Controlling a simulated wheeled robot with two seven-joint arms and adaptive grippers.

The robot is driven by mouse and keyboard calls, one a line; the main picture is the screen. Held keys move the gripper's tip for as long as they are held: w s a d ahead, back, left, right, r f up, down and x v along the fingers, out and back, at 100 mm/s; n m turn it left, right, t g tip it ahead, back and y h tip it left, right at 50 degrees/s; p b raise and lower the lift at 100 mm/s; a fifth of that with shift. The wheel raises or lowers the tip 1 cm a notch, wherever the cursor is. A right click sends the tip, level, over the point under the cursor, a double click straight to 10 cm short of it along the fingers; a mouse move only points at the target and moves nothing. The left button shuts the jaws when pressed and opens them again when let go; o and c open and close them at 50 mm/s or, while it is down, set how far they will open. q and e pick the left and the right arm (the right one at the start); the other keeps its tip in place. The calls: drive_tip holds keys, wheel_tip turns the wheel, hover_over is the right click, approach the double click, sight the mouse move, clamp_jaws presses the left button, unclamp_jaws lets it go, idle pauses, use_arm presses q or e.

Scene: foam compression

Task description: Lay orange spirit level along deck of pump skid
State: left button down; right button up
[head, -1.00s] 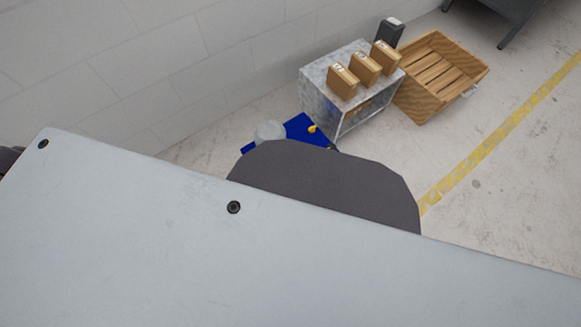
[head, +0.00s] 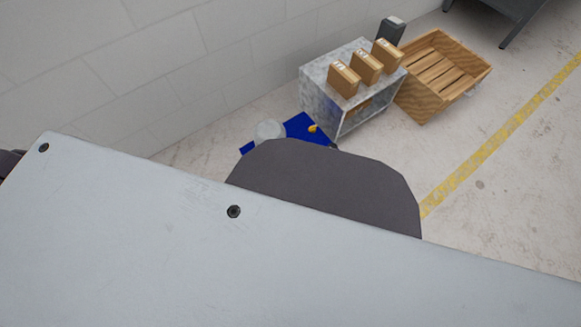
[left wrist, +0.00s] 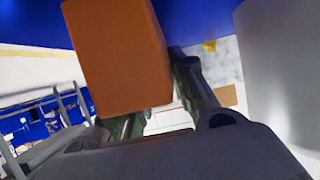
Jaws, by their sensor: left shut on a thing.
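The orange spirit level (left wrist: 118,58) is large and near in the left wrist view, seen end-on as a block. My left gripper (left wrist: 152,105) is shut on it. A blue surface (left wrist: 205,18), seemingly the pump skid's deck, spans the top of that view behind the level. I cannot tell whether they touch. In the head view the blue pump skid (head: 300,124) is partly hidden behind my own arm parts, with a grey round part (head: 269,130) and a small yellow part on it. My left gripper and the level are hidden there. My right gripper is in neither view.
A grey metal cabinet (head: 322,92) with several brown boxes on top stands beside the skid. A wooden crate (head: 444,72) lies right of it. A light wall is behind. A large grey cylinder (left wrist: 287,75) stands close on the right in the wrist view.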

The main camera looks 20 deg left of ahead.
use_arm(q)
drive_tip(key=shift+f, duration=0.15)
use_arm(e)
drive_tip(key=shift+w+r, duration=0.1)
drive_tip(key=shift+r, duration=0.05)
use_arm(q)
drive_tip(key=c, duration=1.2)
unclamp_jaws()
drive_tip(key=shift+o, duration=0.2)
drive_tip(key=shift+s+a+r, duration=0.2)
drive_tip(key=shift+s+r, duration=0.1)
drive_tip(key=shift+r, duration=0.05)
drive_tip(key=p+v, duration=0.4)
drive_tip(key=v, duration=0.5)
drive_tip(key=shift+p+v, duration=0.6)
drive_tip(key=shift+v, duration=0.45)
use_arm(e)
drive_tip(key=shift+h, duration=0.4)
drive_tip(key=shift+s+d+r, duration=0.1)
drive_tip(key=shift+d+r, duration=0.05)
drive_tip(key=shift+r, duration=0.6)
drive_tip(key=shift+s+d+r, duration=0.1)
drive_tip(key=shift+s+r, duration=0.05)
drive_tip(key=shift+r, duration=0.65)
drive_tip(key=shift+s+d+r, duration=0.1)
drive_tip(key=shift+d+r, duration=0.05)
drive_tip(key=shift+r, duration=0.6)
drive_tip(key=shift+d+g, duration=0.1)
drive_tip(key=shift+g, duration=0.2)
